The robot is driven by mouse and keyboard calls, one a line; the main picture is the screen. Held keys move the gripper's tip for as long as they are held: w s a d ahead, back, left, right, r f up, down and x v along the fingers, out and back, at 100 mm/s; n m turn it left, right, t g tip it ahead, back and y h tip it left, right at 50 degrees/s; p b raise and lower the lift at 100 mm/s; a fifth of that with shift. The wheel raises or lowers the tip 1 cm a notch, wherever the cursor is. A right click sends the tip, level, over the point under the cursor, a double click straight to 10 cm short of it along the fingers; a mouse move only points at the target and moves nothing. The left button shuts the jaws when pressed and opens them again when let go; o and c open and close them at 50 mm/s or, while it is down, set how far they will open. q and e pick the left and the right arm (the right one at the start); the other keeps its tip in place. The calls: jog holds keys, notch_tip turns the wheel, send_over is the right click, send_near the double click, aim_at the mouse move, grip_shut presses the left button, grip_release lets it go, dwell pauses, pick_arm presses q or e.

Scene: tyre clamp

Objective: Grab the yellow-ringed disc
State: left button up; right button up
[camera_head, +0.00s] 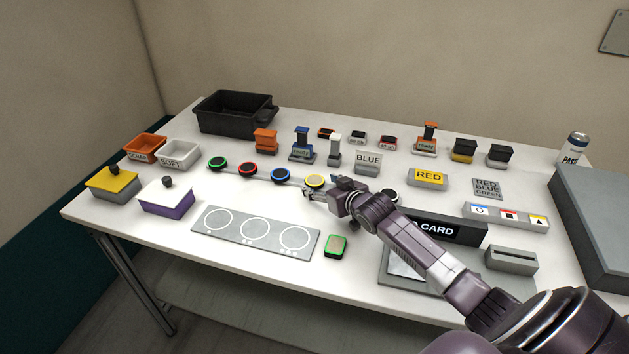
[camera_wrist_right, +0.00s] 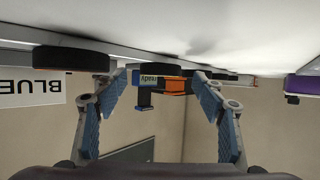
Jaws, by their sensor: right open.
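In the right wrist view, which looks upside down, the open fingers (camera_wrist_right: 158,82) spread either side of the middle. Dark disc shapes show beyond and left of them; I cannot tell which one is yellow-ringed. My left gripper is out of view.
A blue-ringed disc (camera_head: 281,175) is just left of the yellow one, then a red-ringed (camera_head: 248,169) and a green-ringed disc (camera_head: 217,163). A BLUE sign (camera_head: 367,163) stands behind right. A grey plate with circles (camera_head: 225,235) lies in front, with a green-edged block (camera_head: 335,247) beside it.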

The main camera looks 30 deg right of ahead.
jog(key=shift+x, duration=0.8)
jog(key=shift+c, duration=0.6)
jog(key=c, duration=1.1)
jog(key=shift+r, duration=0.15)
